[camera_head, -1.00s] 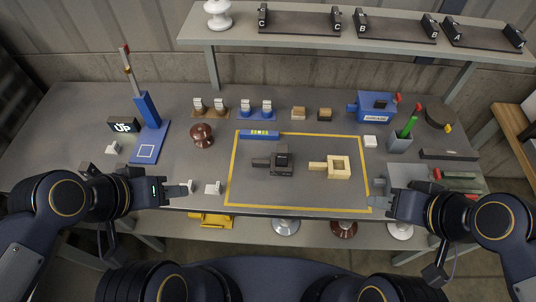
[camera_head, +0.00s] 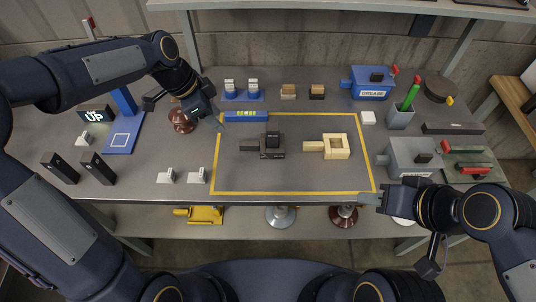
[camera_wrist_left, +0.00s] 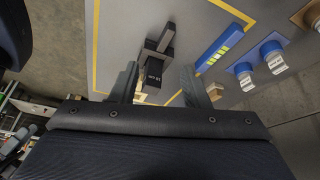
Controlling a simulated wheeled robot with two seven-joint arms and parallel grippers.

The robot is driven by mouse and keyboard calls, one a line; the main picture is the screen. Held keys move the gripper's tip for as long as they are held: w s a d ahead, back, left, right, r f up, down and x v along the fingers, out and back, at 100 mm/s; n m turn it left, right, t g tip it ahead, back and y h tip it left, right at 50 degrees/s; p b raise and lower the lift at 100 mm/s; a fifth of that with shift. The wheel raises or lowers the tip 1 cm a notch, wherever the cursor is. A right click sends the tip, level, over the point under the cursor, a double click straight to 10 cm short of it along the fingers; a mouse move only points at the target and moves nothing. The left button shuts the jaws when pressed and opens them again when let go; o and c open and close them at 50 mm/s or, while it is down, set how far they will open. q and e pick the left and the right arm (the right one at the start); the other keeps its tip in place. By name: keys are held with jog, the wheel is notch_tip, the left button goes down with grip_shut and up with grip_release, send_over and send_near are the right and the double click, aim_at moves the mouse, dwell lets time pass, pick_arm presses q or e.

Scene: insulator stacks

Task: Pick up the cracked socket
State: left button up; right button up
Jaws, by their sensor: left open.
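I cannot tell which thing is the cracked socket; no crack shows at this size. A dark grey clamp-like block (camera_head: 270,152) and a beige square frame with a handle (camera_head: 336,147) lie inside the yellow outline. My left gripper (camera_head: 217,120) is open and empty, above the table near the outline's back left corner, by a brown disc insulator (camera_head: 181,121). In the left wrist view, the dark block (camera_wrist_left: 154,62) shows beyond the open left fingers (camera_wrist_left: 160,70). My right gripper (camera_head: 372,197) is at the outline's front right corner.
A blue grease box (camera_head: 371,83), a grey cup with a green tool (camera_head: 400,117) and a grey box (camera_head: 410,157) stand at the right. Black blocks (camera_head: 97,168) and small white pieces (camera_head: 197,175) stand at the front left. The outline's front part is clear.

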aim_at(252, 143)
pick_arm(q)
jog(key=w+d+f+m, duration=0.1)
jog(key=d+f, duration=0.1)
jog(key=f, duration=0.2)
jog(key=w+d+f+m, duration=0.1)
jog(key=d+f, duration=0.2)
jog(key=f, duration=0.1)
jog(key=w+d+f+m+g, duration=0.1)
jog(key=d+f, duration=0.1)
jog(key=f, duration=0.3)
jog(key=shift+d+f+m, duration=0.1)
jog(key=shift+d+m, duration=0.1)
jog(key=shift+m, duration=0.1)
jog(key=shift+w+d+f, duration=0.1)
jog(key=shift+d+f, duration=0.1)
jog(key=shift+f, duration=0.35)
jog(key=shift+r, duration=0.1)
grip_shut()
